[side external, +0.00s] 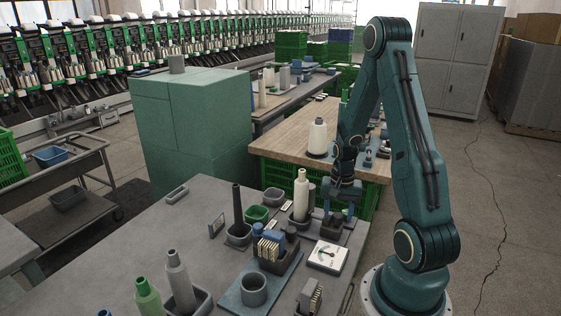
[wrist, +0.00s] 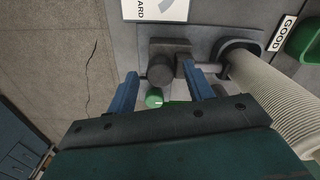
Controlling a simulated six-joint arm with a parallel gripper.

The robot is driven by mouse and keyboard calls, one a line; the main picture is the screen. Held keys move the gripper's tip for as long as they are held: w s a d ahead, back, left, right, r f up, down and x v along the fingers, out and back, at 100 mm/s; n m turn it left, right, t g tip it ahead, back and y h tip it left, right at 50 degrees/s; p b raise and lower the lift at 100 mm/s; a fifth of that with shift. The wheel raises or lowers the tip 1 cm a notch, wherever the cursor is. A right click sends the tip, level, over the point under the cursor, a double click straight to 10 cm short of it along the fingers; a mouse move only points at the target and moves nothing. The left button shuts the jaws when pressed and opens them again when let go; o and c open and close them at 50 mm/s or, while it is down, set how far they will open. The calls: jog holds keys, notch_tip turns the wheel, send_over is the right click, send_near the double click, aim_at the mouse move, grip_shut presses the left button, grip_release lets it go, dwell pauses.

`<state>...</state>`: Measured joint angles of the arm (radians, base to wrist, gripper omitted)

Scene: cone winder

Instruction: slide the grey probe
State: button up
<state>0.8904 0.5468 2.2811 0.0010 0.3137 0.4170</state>
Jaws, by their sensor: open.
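The grey probe (wrist: 160,69) is a dark grey block with a rounded knob, seen between my fingertips in the wrist view. A short grey rod beside it points toward a white yarn cone (wrist: 270,95); I cannot tell if they touch. In the side view the probe (side external: 334,223) is a dark shape below my gripper (side external: 338,207). My gripper (wrist: 160,76) is open, with one blue finger on each side of the probe and no clear contact. The cone (side external: 301,196) stands upright left of my gripper in the side view.
A white dial gauge (side external: 328,256) lies just in front of the probe. A "GOOD" label (wrist: 283,33) and a green bin (wrist: 306,40) are beyond the cone.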

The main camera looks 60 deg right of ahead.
jog(key=shift+c, duration=0.2)
grip_shut()
jog(key=shift+s, duration=1.5)
jog(key=shift+o, duration=0.2)
grip_release()
jog(key=shift+w+r, duration=0.1)
notch_tip(320, 180, up, 14)
jog(key=shift+f, duration=0.2)
